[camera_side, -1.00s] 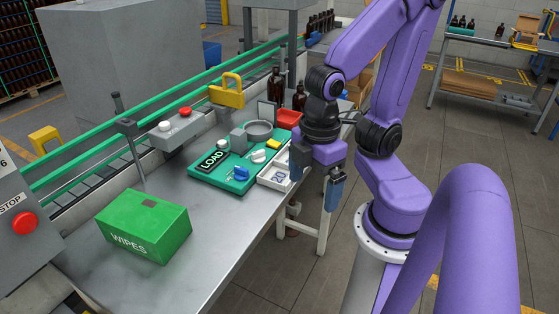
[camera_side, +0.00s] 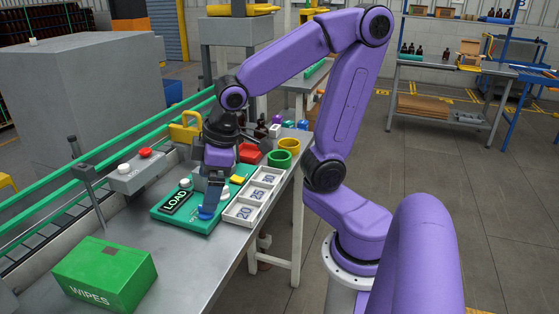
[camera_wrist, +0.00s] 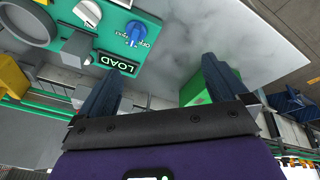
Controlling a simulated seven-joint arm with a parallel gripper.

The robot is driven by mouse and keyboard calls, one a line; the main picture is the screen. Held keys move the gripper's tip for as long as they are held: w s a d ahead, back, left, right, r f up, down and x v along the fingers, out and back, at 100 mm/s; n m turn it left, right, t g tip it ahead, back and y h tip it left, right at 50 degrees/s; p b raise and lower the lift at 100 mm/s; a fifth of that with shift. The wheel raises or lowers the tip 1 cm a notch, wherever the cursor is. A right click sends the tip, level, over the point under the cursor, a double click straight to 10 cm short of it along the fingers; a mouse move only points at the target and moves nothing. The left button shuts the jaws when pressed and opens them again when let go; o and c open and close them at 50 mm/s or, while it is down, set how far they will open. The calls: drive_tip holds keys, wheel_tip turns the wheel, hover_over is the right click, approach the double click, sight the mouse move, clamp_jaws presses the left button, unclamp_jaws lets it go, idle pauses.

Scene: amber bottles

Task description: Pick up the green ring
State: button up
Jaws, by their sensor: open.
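The green ring (camera_side: 279,158) is on the bench in the side view, behind the white numbered tray and in front of a yellow ring (camera_side: 289,146). My gripper (camera_side: 210,205) is over the green LOAD panel, left of and apart from the green ring. In the wrist view my gripper (camera_wrist: 160,85) shows two dark blue fingers spread wide with nothing between them. The green ring is not seen in the wrist view.
The LOAD panel (camera_side: 164,214) has knobs and a switch (camera_wrist: 137,32). The white tray (camera_side: 232,221) lies between it and the bench edge. A red bin (camera_side: 250,154) is beside the green ring. The green WIPES box (camera_side: 105,272) stands at front left.

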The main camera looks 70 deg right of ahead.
drive_tip(key=w+d+m+t+h, duration=0.1)
drive_tip(key=w+d+m, duration=0.1)
drive_tip(key=w+d, duration=0.2)
drive_tip(key=w+d+m+t+h, duration=0.1)
drive_tip(key=w+d+m, duration=0.1)
drive_tip(key=w+d, duration=0.2)
drive_tip(key=w+d+m+t+h, duration=0.1)
drive_tip(key=w+d+m+t, duration=0.1)
drive_tip(key=w+d, duration=0.3)
drive_tip(key=shift+d+r+m, duration=0.1)
drive_tip(key=shift+d+m, duration=0.3)
drive_tip(key=shift+d, duration=0.05)
drive_tip(key=s+d+m+t+h, duration=0.2)
drive_tip(key=s+d+m+h, duration=0.5)
drive_tip(key=d, duration=0.7)
drive_tip(key=s+d+m, duration=0.2)
drive_tip(key=s+d, duration=0.1)
drive_tip(key=s, duration=1.1)
approach(276, 154)
drive_tip(key=shift+x, duration=2.5)
drive_tip(key=shift+a, duration=0.1)
